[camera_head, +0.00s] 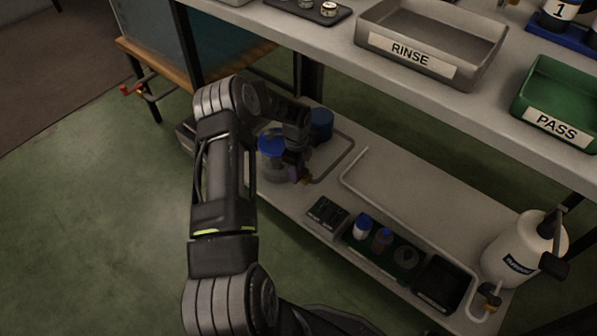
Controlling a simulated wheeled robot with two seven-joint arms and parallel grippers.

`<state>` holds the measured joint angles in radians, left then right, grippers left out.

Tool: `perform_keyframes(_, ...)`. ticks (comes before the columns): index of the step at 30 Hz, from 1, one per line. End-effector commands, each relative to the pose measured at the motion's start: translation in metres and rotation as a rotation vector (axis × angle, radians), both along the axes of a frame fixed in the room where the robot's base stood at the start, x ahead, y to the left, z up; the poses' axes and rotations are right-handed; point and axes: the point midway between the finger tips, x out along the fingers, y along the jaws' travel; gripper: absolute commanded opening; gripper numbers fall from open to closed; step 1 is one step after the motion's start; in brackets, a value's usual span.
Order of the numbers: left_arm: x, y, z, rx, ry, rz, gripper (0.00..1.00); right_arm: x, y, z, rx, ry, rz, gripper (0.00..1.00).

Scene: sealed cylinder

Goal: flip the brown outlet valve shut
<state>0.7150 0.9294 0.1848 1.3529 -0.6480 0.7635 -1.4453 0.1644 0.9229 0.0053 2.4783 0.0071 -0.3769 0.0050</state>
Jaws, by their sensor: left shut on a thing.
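My left gripper (299,168) reaches down to the left end of the lower shelf, beside a clear jar with a blue lid (272,142). It is shut on a small brown-orange piece (306,181) low at the jar's right side, which appears to be the brown outlet valve. The fingers and my wrist hide most of the valve, so its handle angle cannot be told. My right gripper is not in view.
Another blue container (321,125) stands just behind the gripper.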

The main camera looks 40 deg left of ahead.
Motion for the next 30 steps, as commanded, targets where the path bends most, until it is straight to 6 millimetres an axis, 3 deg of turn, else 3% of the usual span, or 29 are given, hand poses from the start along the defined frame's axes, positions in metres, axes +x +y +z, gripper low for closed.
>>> perform_keyframes(14, -0.0007, 0.0029, -0.0002, 0.003, 0.001, -0.023, 0.00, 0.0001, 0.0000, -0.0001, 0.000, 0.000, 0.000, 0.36)
perform_keyframes(15, -0.0007, 0.0029, -0.0002, 0.003, 0.001, -0.023, 0.25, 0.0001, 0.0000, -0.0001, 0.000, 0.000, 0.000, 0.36)
perform_keyframes(23, -0.0003, 0.0020, -0.0001, 0.001, 0.000, -0.022, 0.46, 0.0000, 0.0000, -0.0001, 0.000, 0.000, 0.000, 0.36)
perform_keyframes(30, -0.0001, 0.0014, 0.0004, 0.001, 0.000, -0.022, 0.46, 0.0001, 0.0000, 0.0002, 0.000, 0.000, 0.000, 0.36)
